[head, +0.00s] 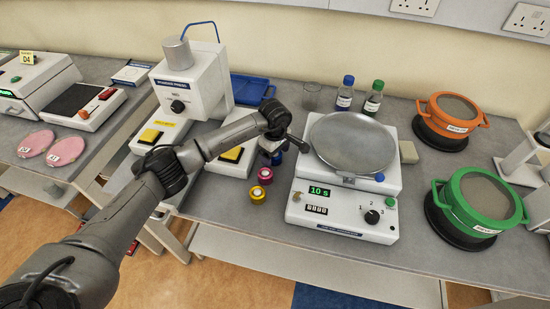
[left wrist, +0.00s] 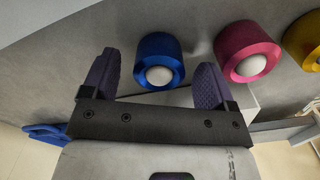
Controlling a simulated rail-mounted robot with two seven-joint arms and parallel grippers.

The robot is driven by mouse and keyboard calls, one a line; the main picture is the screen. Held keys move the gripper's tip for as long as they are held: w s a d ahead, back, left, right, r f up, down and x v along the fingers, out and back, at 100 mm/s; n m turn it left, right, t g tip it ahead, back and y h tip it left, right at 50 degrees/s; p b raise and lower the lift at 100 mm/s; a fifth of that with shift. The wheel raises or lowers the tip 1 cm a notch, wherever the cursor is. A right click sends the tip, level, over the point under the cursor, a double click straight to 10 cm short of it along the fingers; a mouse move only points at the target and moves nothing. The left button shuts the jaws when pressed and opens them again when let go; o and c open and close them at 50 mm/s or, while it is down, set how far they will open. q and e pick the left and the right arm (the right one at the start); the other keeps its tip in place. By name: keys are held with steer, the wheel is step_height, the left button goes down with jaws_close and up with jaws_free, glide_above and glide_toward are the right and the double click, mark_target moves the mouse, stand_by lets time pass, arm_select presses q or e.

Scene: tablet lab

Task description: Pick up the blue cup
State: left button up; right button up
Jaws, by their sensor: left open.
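The blue cup (left wrist: 147,43) is small and round, with a white rounded piece in its opening. It shows in the left wrist view between the two finger tips of my left gripper (left wrist: 155,66), with a gap on each side. The gripper is open and empty; whether the fingers are level with the cup is hard to tell. In the head view the blue cup (head: 276,159) is partly hidden just below my left gripper (head: 270,149). My right gripper is not in view.
A pink cup (head: 265,176) and a yellow cup (head: 258,195) stand in line nearer the bench's front edge. A white press (head: 196,85) stands to the left, a shaker with a metal pan (head: 352,143) close to the right. Bottles (head: 345,92) stand behind.

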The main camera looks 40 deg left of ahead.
arm_select(q)
steer(key=c, duration=1)
steer(key=shift+c, duration=0.2)
